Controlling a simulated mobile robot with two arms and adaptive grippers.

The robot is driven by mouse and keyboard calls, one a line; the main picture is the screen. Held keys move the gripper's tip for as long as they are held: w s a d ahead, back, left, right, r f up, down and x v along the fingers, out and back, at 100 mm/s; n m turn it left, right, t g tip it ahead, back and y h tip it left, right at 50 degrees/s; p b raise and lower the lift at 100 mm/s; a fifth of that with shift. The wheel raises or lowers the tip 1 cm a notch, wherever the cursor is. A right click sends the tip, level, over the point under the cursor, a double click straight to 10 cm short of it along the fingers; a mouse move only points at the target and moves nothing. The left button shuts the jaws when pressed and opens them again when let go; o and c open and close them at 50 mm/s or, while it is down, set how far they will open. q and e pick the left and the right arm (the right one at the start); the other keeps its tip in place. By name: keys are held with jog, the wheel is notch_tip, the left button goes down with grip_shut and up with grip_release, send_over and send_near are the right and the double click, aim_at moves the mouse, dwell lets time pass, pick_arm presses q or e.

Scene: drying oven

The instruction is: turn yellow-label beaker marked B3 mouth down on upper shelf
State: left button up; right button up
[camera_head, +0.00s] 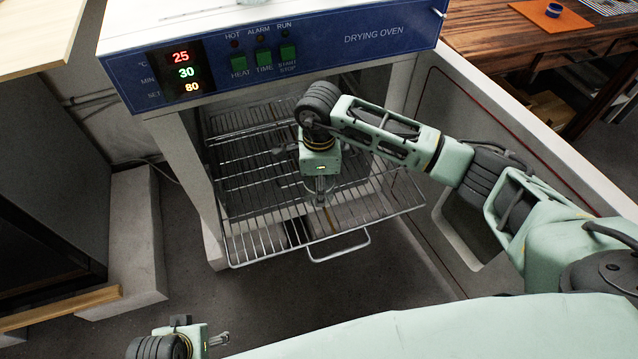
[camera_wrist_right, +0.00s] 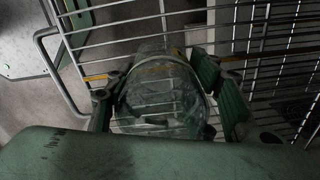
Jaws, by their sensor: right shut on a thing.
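A clear glass beaker (camera_wrist_right: 160,98) with a yellowish patch on its far side sits between the fingers of my right gripper (camera_wrist_right: 165,88) in the right wrist view. The gripper is shut on it. No marking is readable, and I cannot tell which way its mouth faces. In the head view my right gripper (camera_head: 321,190) points down over the front part of the pulled-out wire shelf (camera_head: 250,240). I cannot tell whether the beaker touches the wires. My left gripper (camera_head: 217,340) is at the bottom left, away from the shelf; its finger opening is unclear.
The drying oven's blue panel (camera_head: 290,52) overhangs the shelf, with lit displays and green buttons. A pull handle (camera_head: 340,247) sticks out from the shelf's front. The open oven door (camera_head: 480,150) stands at the right. Much of the shelf's left side looks bare.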

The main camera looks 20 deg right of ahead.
jog(key=o, duration=1.4)
notch_tip(320, 180, up, 12)
jog(key=shift+f, duration=0.1)
dwell(0.4)
